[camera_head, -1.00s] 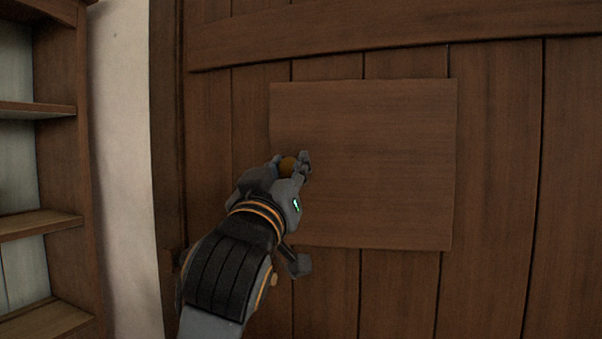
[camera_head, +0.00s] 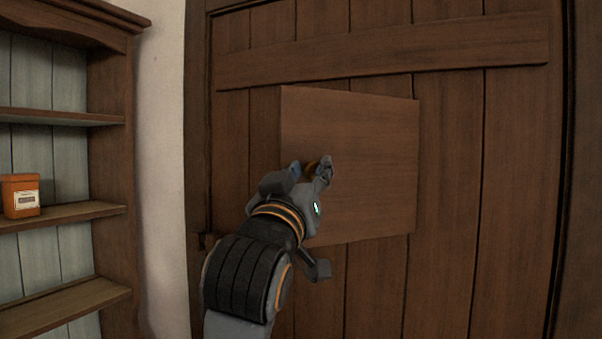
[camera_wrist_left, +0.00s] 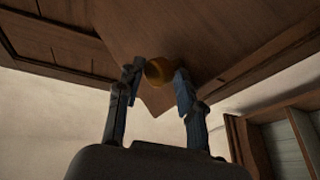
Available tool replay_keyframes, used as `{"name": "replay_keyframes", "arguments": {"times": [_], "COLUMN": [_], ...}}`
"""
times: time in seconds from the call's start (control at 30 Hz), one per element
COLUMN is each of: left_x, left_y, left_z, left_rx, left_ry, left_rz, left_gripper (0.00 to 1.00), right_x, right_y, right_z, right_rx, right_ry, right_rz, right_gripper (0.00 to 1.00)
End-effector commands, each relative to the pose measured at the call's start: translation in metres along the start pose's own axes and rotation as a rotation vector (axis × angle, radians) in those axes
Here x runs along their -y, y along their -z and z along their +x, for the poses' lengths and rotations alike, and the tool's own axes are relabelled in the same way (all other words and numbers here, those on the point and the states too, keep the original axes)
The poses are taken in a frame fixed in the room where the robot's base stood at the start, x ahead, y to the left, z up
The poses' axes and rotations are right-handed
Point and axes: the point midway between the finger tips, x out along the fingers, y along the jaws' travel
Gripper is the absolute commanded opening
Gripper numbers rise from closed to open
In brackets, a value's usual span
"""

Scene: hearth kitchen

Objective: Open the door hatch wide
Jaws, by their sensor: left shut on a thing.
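The door hatch (camera_head: 365,150) is a square brown wooden panel in the plank door. Its left edge stands out from the door, so it is partly open, with the right edge against the planks. My left gripper (camera_head: 319,170) is shut on a round brass-coloured knob near the hatch's left edge. In the left wrist view the knob (camera_wrist_left: 159,71) sits between the two fingers, and the hatch (camera_wrist_left: 180,45) slants behind it. My gripper hides part of the knob and the hatch's lower left corner. My right gripper is not in view.
The large plank door (camera_head: 450,200) around the hatch appears closed. A wooden shelf unit (camera_head: 110,180) stands at the left, with an orange box (camera_head: 20,196) on one shelf. A pale wall strip (camera_head: 163,180) lies between shelf and door.

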Motion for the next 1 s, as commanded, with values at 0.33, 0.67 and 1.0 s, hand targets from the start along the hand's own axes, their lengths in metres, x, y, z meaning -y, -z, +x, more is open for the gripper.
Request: {"name": "replay_keyframes", "arguments": {"times": [0.33, 0.67, 1.0], "left_x": [-0.012, -0.0111, -0.0094], "left_y": [0.0062, 0.0064, 0.0049], "left_z": [-0.0004, -0.0002, 0.0], "left_rx": [-0.012, -0.013, -0.011], "left_ry": [-0.028, -0.027, -0.024], "left_rz": [-0.008, -0.006, -0.004], "left_gripper": [0.0, 0.52, 0.52], "right_x": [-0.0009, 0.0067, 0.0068], "right_y": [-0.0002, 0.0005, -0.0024], "right_z": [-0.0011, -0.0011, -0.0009], "right_rx": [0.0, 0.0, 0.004], "right_ry": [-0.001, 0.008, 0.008], "right_rz": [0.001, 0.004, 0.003], "right_gripper": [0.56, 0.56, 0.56]}}
